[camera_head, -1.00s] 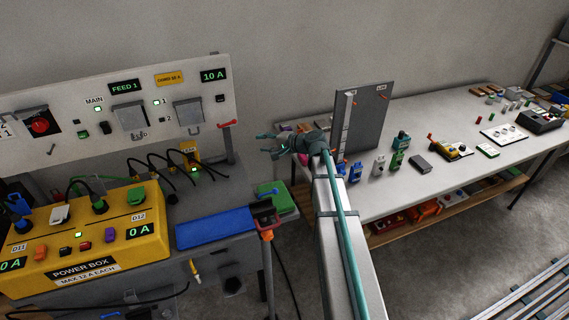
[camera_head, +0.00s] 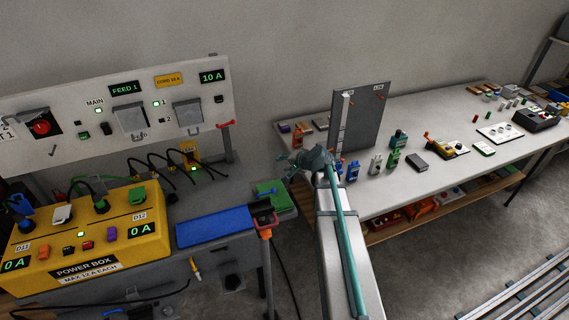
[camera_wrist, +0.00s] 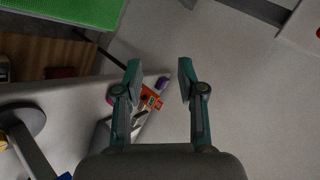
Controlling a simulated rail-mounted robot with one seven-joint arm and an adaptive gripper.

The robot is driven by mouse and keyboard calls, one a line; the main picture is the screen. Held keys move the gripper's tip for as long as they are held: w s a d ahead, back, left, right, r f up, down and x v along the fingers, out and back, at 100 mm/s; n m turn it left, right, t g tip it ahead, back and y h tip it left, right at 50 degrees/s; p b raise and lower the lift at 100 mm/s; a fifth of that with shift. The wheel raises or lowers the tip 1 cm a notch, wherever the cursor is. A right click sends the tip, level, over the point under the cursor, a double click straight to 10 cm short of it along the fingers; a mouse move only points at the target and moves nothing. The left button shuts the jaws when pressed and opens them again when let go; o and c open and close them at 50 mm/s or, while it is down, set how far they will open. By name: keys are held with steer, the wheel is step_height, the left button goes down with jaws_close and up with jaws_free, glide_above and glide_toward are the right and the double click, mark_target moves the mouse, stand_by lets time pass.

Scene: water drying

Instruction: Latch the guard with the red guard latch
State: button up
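My gripper (camera_head: 292,160) is in the head view, in the air over the gap between the two benches. In the wrist view its two teal fingers (camera_wrist: 159,68) are apart with nothing between them. A red handle-like piece (camera_head: 226,124) sticks out at the right end of the white panel. A grey upright board (camera_head: 366,115) on the right bench carries a pale vertical strip and small red-orange pieces (camera_head: 380,97). I cannot tell which of these red parts is the guard latch, or which part is the guard. My gripper touches none of them.
A yellow power box (camera_head: 95,240) and a blue flat piece (camera_head: 212,227) lie on the left bench, beside a green block (camera_head: 274,196). Black cables loop below the panel. Several small items stand on the right bench (camera_head: 440,190). The floor between benches looks clear.

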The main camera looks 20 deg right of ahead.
steer(key=w+f+b, duration=0.1)
steer(key=b, duration=0.2)
steer(key=w+a+b, duration=0.1)
steer(key=b, duration=0.2)
steer(key=shift+w+a+f+t+y, duration=0.1)
steer(key=shift+w+f+t+y, duration=0.2)
steer(key=shift+w+f+t, duration=0.1)
steer(key=w+a+r+t+y+b, duration=0.1)
steer(key=w+a+r+y+b, duration=0.15)
steer(key=w+b, duration=0.2)
steer(key=n+t+y+b, duration=0.2)
steer(key=n+y, duration=0.3)
steer(key=y, duration=0.1)
glide_toward(229, 123)
steer(key=x, duration=0.3)
steer(key=p+x, duration=0.1)
steer(key=x, duration=0.3)
steer(key=p+x, duration=0.1)
steer(key=x, duration=0.2)
steer(key=shift+w+f, duration=0.25)
steer(key=shift+w, duration=0.05)
steer(key=shift+m, duration=0.3)
jaws_close()
